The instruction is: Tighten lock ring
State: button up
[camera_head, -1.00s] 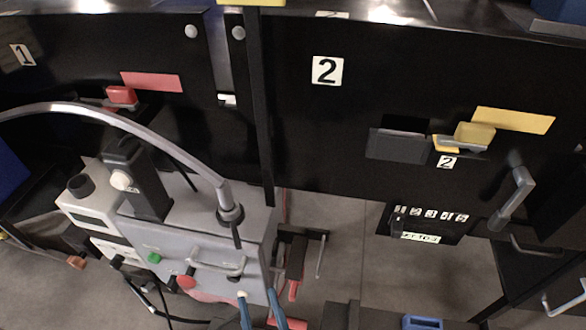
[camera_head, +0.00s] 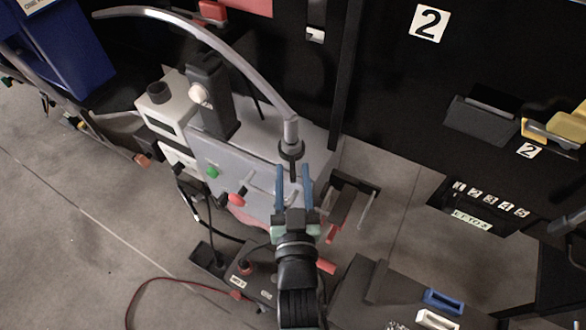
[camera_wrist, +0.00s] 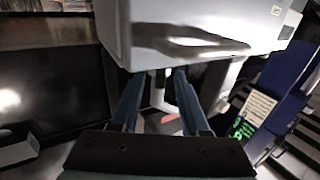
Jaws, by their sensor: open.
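A grey machine (camera_head: 255,165) stands on the floor in the head view. A curved metal pipe arcs over it and ends in a dark collar (camera_head: 291,149), which looks like the lock ring. In the wrist view my open gripper (camera_wrist: 158,73) lies below a pale box with a handle (camera_wrist: 195,46). The ring is not clearly seen there.
The machine front carries a green button (camera_head: 212,172) and a red button (camera_head: 236,199). A dark panel marked 2 (camera_head: 429,22) stands behind at right. A black box (camera_head: 250,270) and a red cable (camera_head: 150,285) lie on the floor. Floor at the left is open.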

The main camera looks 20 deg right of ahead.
jog(key=shift+w+d, duration=0.15)
jog(key=shift+w, duration=0.25)
grip_shut()
dwell(1.3)
